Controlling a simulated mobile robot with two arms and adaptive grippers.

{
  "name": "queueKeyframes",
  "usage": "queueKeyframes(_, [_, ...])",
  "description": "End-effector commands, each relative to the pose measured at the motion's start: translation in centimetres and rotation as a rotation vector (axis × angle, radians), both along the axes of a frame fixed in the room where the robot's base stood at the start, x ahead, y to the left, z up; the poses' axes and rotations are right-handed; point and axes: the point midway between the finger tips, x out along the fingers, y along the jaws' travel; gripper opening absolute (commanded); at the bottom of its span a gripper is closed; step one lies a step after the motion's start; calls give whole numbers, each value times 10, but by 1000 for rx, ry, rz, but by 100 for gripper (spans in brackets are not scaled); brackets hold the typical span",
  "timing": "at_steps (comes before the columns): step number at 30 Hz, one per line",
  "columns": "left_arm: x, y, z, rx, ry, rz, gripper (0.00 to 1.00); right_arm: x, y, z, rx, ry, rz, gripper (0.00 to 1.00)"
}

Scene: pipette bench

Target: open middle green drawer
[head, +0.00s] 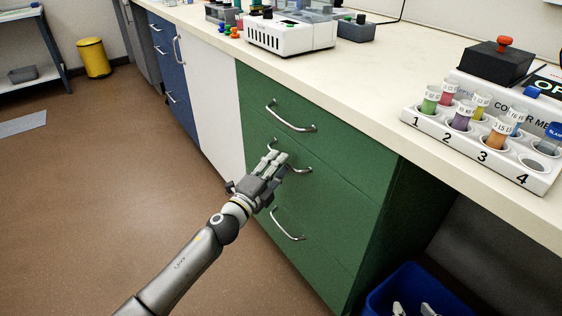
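The green cabinet has three drawers, one above another, each with a curved metal handle. The middle green drawer (345,197) looks flush with the others. Its handle (301,170) is partly hidden behind my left gripper (278,160). The gripper's fingers overlap the handle in the head view. I cannot tell whether they touch it or close around it. The top drawer's handle (290,120) and the bottom drawer's handle (286,226) are both clear of the gripper. My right gripper is not in view.
The pale countertop (365,80) overhangs the drawers and carries a numbered rack (478,150) of tubes and a white device (290,36). A blue bin (415,285) stands right of the cabinet. The brown floor (100,190) at left is mostly open.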

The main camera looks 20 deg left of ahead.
Motion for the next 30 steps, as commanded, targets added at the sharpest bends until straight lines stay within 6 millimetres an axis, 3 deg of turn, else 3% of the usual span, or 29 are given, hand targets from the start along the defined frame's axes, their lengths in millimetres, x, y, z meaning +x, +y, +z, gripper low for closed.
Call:
queueKeyframes(6, [19,-5,1,1,1,1,32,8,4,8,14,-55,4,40])
queueKeyframes(17, [22,-6,2,0,1,0,32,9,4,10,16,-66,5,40])
queueKeyframes(24, [22,-6,2,0,1,0,1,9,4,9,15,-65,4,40])
queueKeyframes(30, [22,-6,2,0,1,0,0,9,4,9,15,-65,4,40])
